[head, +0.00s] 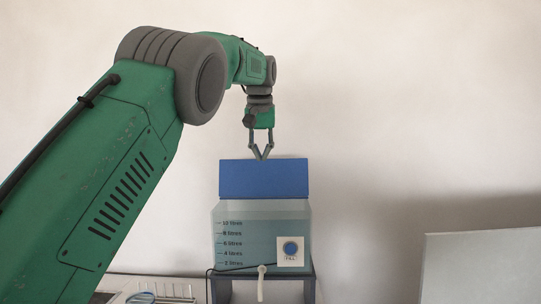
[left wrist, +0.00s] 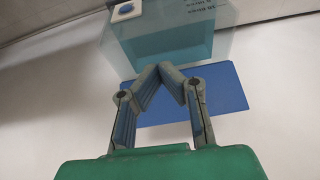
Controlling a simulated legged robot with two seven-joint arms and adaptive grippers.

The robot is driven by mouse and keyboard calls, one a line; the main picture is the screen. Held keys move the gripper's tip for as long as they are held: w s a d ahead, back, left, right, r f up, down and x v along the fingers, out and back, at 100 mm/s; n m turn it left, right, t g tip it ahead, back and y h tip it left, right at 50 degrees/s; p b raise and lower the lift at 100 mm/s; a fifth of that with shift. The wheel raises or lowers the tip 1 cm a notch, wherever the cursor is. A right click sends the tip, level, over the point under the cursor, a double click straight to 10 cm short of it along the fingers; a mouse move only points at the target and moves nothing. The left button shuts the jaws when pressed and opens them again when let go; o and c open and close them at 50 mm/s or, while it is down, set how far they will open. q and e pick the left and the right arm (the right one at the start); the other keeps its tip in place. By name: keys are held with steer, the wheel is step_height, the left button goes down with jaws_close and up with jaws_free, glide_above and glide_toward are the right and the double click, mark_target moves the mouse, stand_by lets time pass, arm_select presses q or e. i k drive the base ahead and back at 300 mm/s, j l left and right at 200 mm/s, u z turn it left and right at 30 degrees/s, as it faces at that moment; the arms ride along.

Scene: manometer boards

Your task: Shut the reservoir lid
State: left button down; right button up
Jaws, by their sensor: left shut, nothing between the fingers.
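The reservoir is a clear tank (head: 235,215) with a litre scale and bluish liquid, standing on a dark stand. Its blue lid (head: 264,180) is raised, standing up at the back of the tank's top. My left gripper (head: 261,159) points down at the lid's top edge, with its fingertips together and nothing between them. I cannot tell whether they touch the lid. In the left wrist view, the gripper (left wrist: 165,68) shows in front of the lid (left wrist: 226,84), with the tank (left wrist: 172,35) beyond. My right gripper is not in view.
A fill button (head: 290,248) on a white plate and a pale spout (head: 261,284) are on the tank's front. A pale panel (head: 482,268) stands at the lower right. A rack (head: 155,292) is at the lower left. The wall above is bare.

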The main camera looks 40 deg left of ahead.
mark_target(249, 178)
steer(key=i+j, duration=0.65)
steer(key=j, duration=0.2)
